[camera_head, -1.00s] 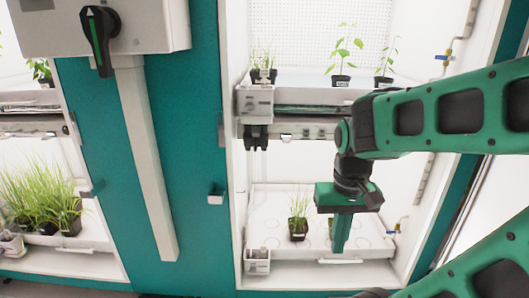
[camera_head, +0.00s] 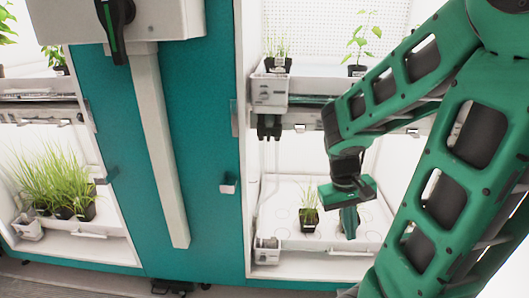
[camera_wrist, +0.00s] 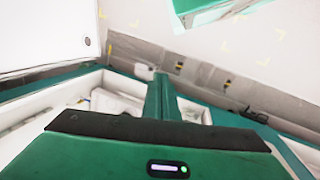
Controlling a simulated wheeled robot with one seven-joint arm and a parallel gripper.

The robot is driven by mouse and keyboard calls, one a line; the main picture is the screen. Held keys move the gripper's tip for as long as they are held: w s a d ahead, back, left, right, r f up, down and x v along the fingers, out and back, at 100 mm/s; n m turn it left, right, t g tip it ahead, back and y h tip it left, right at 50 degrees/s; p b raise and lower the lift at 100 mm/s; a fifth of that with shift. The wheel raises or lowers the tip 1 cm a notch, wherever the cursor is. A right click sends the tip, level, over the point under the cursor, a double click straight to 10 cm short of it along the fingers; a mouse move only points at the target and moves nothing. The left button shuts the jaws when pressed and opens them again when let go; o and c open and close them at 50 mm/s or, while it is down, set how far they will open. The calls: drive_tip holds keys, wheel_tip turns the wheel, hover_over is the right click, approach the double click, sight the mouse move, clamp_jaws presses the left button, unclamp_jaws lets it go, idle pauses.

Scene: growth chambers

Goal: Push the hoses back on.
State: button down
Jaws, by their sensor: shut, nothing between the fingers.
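My gripper (camera_head: 349,224) is in the lower part of the right chamber, pointing down over the white tray (camera_head: 372,244), to the right of a small potted plant. It is shut and holds nothing. The shut green fingers also show in the wrist view (camera_wrist: 161,98). No loose hose end can be made out clearly. Faint pale tubes (camera_head: 264,165) seem to run down the chamber's left side below a black fitting (camera_head: 269,128). My arm covers much of the chamber's right side.
A small potted plant (camera_head: 309,211) stands on the lower tray, close left of my gripper. A small grey box (camera_head: 267,251) sits at the tray's front left corner. The upper shelf (camera_head: 300,98) holds seedlings. A teal panel (camera_head: 210,150) separates the left chamber with tall grass pots (camera_head: 62,195).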

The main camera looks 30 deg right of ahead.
drive_tip(key=w+d+f+n+h, duration=0.5)
drive_tip(key=w+d+n+h, duration=0.4)
drive_tip(key=d, duration=0.3)
drive_tip(key=w+a+r+n+t+h, duration=0.1)
drive_tip(key=w+r+n+t+h, duration=0.2)
drive_tip(key=w+n+t+h, duration=0.45)
drive_tip(key=w+a+n+t+y, duration=0.7)
drive_tip(key=w+a+n+t, duration=0.4)
drive_tip(key=w+a+n, duration=0.5)
drive_tip(key=shift+w+a+n, duration=0.15)
drive_tip(key=shift+w+n, duration=0.5)
drive_tip(key=shift+n, duration=0.3)
drive_tip(key=shift+t, duration=0.25)
